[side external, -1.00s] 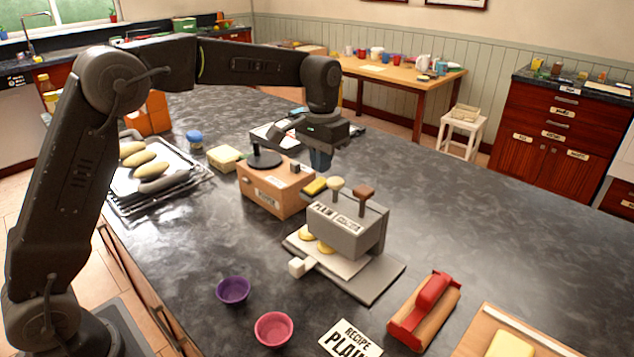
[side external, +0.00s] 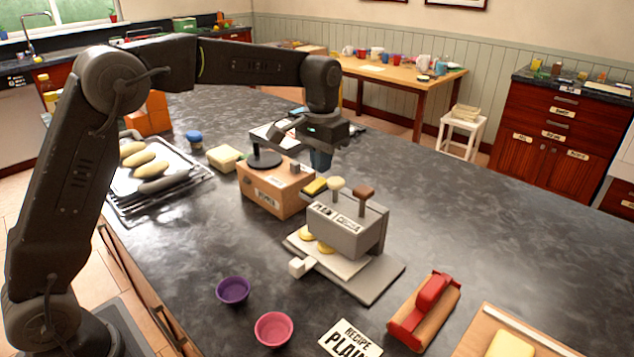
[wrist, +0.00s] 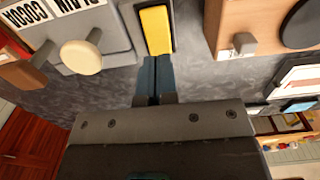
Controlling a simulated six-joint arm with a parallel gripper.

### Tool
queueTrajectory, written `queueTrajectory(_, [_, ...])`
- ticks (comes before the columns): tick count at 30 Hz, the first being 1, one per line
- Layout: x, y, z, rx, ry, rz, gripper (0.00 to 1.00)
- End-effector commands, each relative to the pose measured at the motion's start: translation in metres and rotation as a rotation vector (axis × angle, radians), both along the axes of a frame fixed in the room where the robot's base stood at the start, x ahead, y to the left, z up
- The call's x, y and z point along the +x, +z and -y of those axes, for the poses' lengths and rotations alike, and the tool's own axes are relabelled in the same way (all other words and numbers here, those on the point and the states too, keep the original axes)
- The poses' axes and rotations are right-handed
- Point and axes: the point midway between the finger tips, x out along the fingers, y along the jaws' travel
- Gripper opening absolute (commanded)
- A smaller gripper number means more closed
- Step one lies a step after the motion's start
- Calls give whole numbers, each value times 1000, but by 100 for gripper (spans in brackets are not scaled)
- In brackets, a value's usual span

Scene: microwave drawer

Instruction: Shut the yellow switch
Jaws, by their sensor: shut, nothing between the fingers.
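The yellow switch (side external: 316,186) is a small yellow block set in a dark frame, between the wooden box and the grey dispenser. In the wrist view the yellow switch (wrist: 157,30) shows from above as a long yellow pad. I cannot tell which way it is tilted. My gripper (side external: 320,166) points down just behind and above the switch in the side view. In the wrist view the blue fingers of my gripper (wrist: 155,62) are together and empty, with their tips close to the near end of the switch frame. Contact cannot be told.
The grey dispenser (side external: 345,227) has a cream knob (side external: 336,184) and a brown knob (side external: 364,192) close to the switch. The wooden box (side external: 270,193) with a black disc stands to the left. The counter to the right of my gripper is clear (side external: 470,210).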

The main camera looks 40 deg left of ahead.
Motion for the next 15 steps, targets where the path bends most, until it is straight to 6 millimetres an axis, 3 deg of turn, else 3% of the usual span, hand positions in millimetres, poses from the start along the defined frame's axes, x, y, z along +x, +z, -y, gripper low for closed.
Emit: queueTrajectory(15, [0, -5, 0, 0, 0, 0, 0])
